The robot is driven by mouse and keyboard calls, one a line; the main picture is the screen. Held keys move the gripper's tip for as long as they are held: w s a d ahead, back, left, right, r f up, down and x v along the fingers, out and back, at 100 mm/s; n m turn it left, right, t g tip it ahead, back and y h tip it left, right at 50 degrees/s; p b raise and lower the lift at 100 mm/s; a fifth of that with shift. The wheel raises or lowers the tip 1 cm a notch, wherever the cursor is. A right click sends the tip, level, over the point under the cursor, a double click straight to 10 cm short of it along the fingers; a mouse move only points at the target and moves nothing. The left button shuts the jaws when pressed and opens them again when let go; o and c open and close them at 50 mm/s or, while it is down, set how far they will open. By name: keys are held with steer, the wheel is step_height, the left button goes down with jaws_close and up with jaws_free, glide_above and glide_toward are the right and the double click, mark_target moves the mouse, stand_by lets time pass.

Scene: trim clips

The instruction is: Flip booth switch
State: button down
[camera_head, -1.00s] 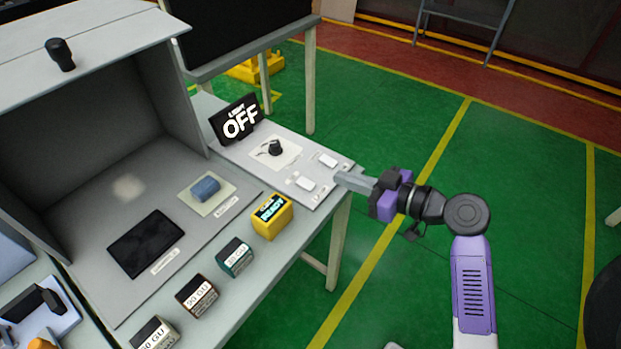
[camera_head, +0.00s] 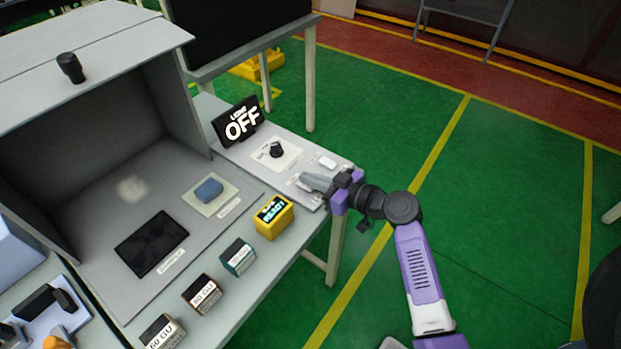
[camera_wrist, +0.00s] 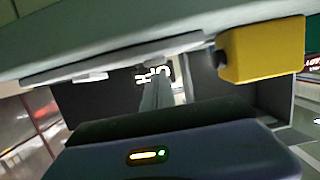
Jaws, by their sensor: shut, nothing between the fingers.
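The booth's switch panel (camera_head: 268,131) lies on the table to the right of the grey booth. It carries a black rotary knob (camera_head: 276,150) on a white plate and white rocker switches, one of them (camera_head: 327,162) in plain view. A black sign (camera_head: 238,122) behind reads "LIGHT OFF". My gripper (camera_head: 304,180) is shut and empty, its fingers over the front of the panel and covering the nearer switch. Whether the fingers touch it I cannot tell. In the wrist view the shut fingers (camera_wrist: 157,97) point toward the sign (camera_wrist: 152,74).
A yellow box (camera_head: 273,217) with a lit display stands just left of my gripper. Labelled blocks (camera_head: 238,257) line the table's front edge. A blue sponge-like block (camera_head: 208,190) and a dark pad (camera_head: 151,244) lie inside the booth. The green floor to the right is open.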

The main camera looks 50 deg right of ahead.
steer(key=shift+f, duration=0.4)
